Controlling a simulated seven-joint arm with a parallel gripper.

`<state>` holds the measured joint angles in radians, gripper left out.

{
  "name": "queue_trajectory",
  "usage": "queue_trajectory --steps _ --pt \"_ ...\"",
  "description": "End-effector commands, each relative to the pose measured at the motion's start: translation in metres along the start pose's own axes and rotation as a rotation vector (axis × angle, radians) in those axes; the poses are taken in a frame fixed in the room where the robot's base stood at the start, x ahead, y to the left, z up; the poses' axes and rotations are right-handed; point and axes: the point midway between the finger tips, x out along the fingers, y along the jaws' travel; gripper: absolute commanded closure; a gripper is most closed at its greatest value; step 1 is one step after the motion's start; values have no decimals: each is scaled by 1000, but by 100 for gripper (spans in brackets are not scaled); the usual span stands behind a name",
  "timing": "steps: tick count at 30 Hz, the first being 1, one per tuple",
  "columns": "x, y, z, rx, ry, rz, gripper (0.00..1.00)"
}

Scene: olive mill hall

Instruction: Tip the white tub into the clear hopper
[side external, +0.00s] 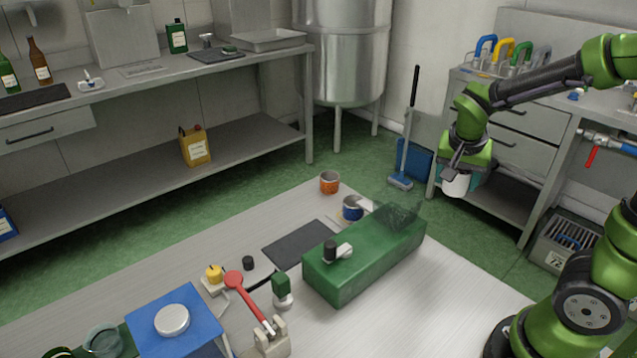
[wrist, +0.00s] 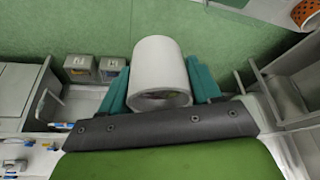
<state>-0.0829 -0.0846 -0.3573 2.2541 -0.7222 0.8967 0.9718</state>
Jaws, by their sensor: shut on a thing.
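The white tub (side external: 456,186) hangs in my gripper (side external: 464,172), in the air to the right of the green machine. In the wrist view the white tub (wrist: 160,62) sits between the two teal fingers of my gripper (wrist: 160,80), which is shut on it. Its rim faces the camera, and some small coloured contents show inside. The clear hopper (side external: 399,214) stands on the right end of the green machine body (side external: 365,262), left of and lower than the tub, clearly apart from it. The hopper's inside is hard to make out.
An orange can (side external: 329,182) and a blue can (side external: 352,208) stand behind the machine. A red-handled lever (side external: 247,297), a dark mat (side external: 297,242) and a blue block (side external: 178,325) lie to the left. A drawer bench (side external: 515,130) stands behind my gripper.

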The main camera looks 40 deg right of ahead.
Motion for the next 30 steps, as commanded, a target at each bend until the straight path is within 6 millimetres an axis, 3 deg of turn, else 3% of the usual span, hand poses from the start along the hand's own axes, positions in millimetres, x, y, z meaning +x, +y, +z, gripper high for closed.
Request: queue_trajectory --steps 19,30 --pt "44 5 19 10 -1 6 71" --pt "50 5 21 11 0 3 71"
